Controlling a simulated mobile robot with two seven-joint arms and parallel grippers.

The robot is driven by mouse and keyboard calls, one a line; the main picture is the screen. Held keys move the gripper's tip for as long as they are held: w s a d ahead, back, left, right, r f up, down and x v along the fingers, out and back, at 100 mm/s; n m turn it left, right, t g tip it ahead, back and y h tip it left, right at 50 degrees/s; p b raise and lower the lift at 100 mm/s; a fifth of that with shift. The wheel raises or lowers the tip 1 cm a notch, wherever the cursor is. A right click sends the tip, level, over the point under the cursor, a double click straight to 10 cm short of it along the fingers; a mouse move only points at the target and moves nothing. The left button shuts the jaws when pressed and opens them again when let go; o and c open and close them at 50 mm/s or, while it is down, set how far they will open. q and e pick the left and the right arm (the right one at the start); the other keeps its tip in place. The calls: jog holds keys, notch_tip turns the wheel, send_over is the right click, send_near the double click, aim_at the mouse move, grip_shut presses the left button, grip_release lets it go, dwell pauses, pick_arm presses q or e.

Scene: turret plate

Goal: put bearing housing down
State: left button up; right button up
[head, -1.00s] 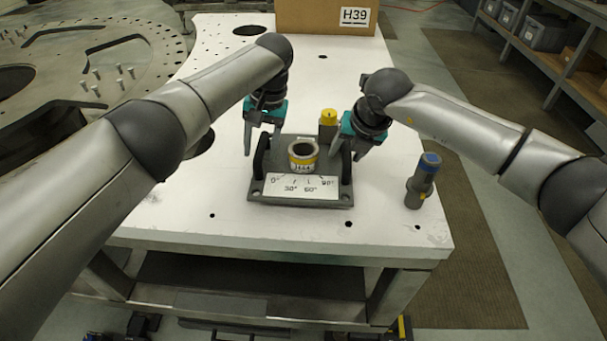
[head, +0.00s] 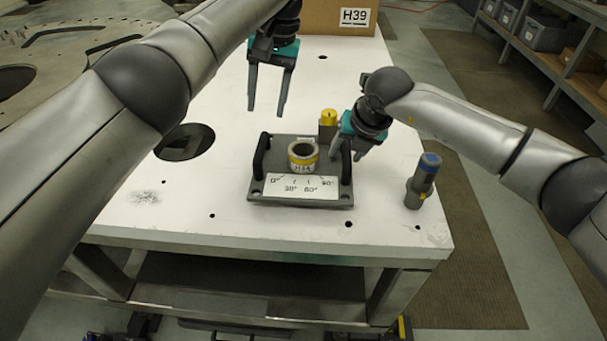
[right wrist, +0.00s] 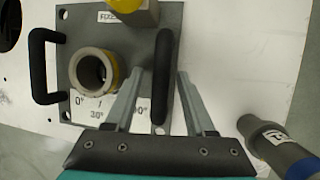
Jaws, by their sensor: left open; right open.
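The bearing housing, a grey ring with a yellow band and a label (head: 303,158), stands upright on a dark fixture plate (head: 259,189) with an angle scale and two black handles. It also shows in the right wrist view (right wrist: 92,72). My left gripper (head: 266,112) is open and empty, raised above the table behind and left of the plate. My right gripper (head: 344,155) is open at the plate's right handle. In the right wrist view its fingers (right wrist: 160,95) lie either side of that black handle (right wrist: 162,75); I cannot tell whether they touch it.
A yellow-topped block (head: 328,122) stands at the plate's back edge. A grey cylindrical tool with a blue top (head: 422,180) stands right of the plate. A cardboard box (head: 325,18) sits at the back. The table has a large hole (head: 185,142) at left.

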jog(key=v, duration=1.1)
jog(key=shift+r, duration=0.35)
jog(key=shift+s+d, duration=0.1)
pick_arm(q)
notch_tip(320, 180, up, 8)
jog(key=d+p, duration=0.1)
jog(key=p, duration=0.9)
jog(key=shift+p, duration=0.35)
pick_arm(e)
notch_tip(320, 180, up, 11)
jog(key=shift+f, duration=0.2)
pick_arm(q)
jog(key=shift+d+f, duration=0.1)
notch_tip(320, 180, up, 3)
jog(key=p, duration=0.3)
pick_arm(e)
jog(key=a+v, duration=0.1)
jog(key=v, duration=0.6)
jog(key=shift+d+r, duration=0.35)
jog(key=shift+r, duration=0.2)
